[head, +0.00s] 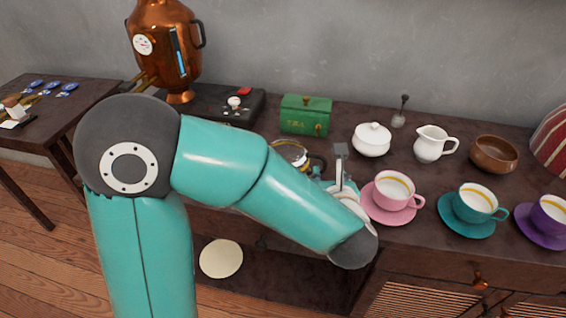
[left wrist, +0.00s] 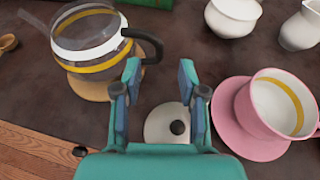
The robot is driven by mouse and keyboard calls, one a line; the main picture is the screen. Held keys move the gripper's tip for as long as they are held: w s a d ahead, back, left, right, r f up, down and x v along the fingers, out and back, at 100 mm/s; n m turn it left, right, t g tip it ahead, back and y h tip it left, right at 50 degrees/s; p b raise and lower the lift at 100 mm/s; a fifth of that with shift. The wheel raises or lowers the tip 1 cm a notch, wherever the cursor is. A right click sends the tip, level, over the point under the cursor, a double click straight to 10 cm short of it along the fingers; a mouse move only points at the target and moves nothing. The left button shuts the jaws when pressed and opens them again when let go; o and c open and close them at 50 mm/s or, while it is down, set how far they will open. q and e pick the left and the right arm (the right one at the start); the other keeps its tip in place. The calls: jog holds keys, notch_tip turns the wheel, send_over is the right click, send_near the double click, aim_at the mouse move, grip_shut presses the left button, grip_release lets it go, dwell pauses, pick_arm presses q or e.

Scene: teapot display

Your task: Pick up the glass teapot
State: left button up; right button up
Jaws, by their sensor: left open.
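The glass teapot (left wrist: 88,50) has a clear body, white and yellow bands and a black handle (left wrist: 150,42). It stands on a round wooden mat (left wrist: 92,88), at upper left in the left wrist view. In the head view only part of the teapot (head: 290,152) shows behind my left arm. My left gripper (left wrist: 160,72) is open and empty, just right of the teapot, its left finger near the handle. It also shows in the head view (head: 331,166), partly hidden by my arm. My right gripper is not in view.
A pale round lid with a black knob (left wrist: 167,124) lies below my fingers. A pink cup (head: 393,190) on a pink saucer stands close on the right. A white sugar bowl (head: 371,139), a jug (head: 431,145) and a green tin (head: 305,115) stand behind.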

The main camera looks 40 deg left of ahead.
aim_at(324, 169)
pick_arm(q)
jog(key=shift+f+x, duration=0.2)
jog(key=shift+x, duration=1.15)
jog(key=shift+f+x, duration=0.15)
jog(key=shift+x, duration=1.2)
jog(key=shift+s, duration=0.15)
jog(key=shift+d, duration=0.1)
grip_shut()
